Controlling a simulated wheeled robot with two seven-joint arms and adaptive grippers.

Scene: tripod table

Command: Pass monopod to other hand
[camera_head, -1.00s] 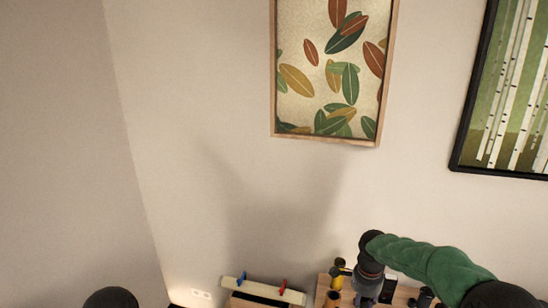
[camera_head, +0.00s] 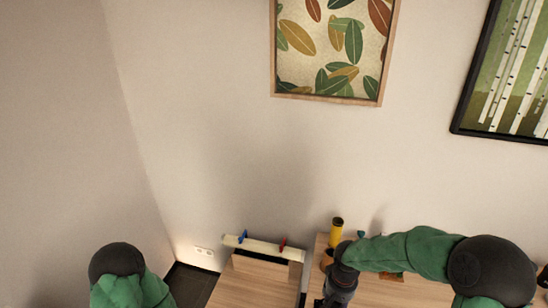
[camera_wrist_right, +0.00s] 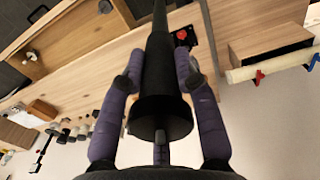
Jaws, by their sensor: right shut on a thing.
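The monopod (camera_wrist_right: 162,75) is a black rod with a thick, flared dark end. In the right wrist view it lies between the two purple-wrapped fingers of my right gripper (camera_wrist_right: 160,66), which is shut on it. The thin part of the rod runs out of the top of that view. In the head view my right gripper (camera_head: 333,297) is a dark shape over the wooden table at the bottom edge, and the monopod cannot be made out there. My left arm shows at the lower left, but its gripper is out of the picture.
A yellow cylinder (camera_head: 336,232) stands near the back of the wooden table (camera_head: 378,292). Left of it is a second wooden surface (camera_head: 255,285) with a pale bar (camera_head: 263,248) carrying blue and red clamps. Several small items (camera_wrist_right: 75,130) line the table in the wrist view.

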